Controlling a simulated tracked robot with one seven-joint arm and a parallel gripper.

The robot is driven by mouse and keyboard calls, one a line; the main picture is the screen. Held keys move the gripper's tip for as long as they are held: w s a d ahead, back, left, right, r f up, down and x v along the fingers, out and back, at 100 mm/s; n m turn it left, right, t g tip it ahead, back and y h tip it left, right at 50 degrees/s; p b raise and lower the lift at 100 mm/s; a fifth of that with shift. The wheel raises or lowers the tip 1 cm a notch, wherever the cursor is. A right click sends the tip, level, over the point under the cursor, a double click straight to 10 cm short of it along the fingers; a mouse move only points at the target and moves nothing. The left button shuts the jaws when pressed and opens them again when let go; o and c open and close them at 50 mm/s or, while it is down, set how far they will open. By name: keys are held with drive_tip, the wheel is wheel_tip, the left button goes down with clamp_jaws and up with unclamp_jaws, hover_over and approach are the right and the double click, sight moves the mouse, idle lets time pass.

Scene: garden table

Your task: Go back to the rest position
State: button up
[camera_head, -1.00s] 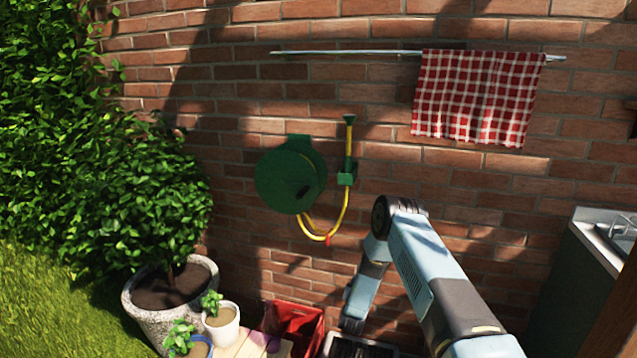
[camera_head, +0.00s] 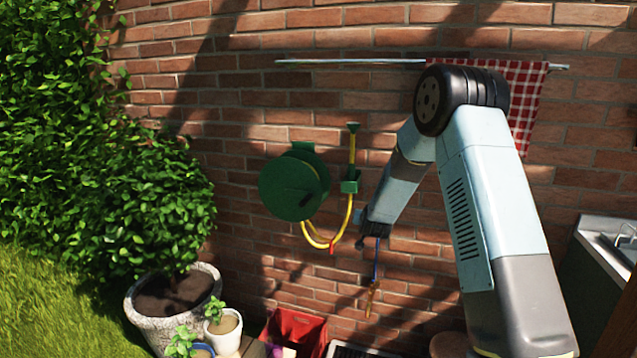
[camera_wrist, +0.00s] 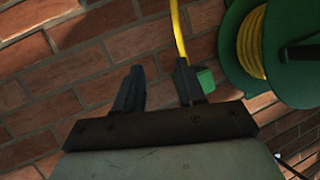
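My gripper (camera_head: 371,238) hangs at the end of my raised, bent arm, in front of the brick wall and right of the green hose reel (camera_head: 294,185). In the wrist view my gripper (camera_wrist: 158,76) has its two dark fingers apart, with only brick wall visible between them. The yellow hose and the green hose holder (camera_wrist: 204,79) show just behind the right finger. A thin blue and orange-brown tool (camera_head: 371,298) shows below my gripper in the head view; I cannot tell from there how far behind it is.
A red-checked cloth (camera_head: 526,105) hangs on a rail (camera_head: 350,62), partly hidden by my arm. Below are a red crate (camera_head: 297,328), small potted plants (camera_head: 222,330) and a large stone pot (camera_head: 150,322). A sink (camera_head: 606,238) stands at right. Hedge fills the left.

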drive_tip(key=s+d+r+n+g, duration=0.1)
drive_tip(key=s+r+g, duration=0.1)
drive_tip(key=s+r, duration=0.85)
drive_tip(key=s+d+r+n+g, duration=0.1)
drive_tip(key=s+d+r+g, duration=0.1)
drive_tip(key=s+r, duration=0.85)
drive_tip(key=s+d+r+g, duration=0.1)
drive_tip(key=s+d+g, duration=0.1)
drive_tip(key=s, duration=1.5)
drive_tip(key=s+d+r+g, duration=0.1)
drive_tip(key=s+d+g, duration=0.1)
drive_tip(key=s, duration=1.5)
drive_tip(key=shift+s+d+r, duration=0.15)
drive_tip(key=shift+d+r, duration=0.1)
drive_tip(key=shift+r, duration=0.1)
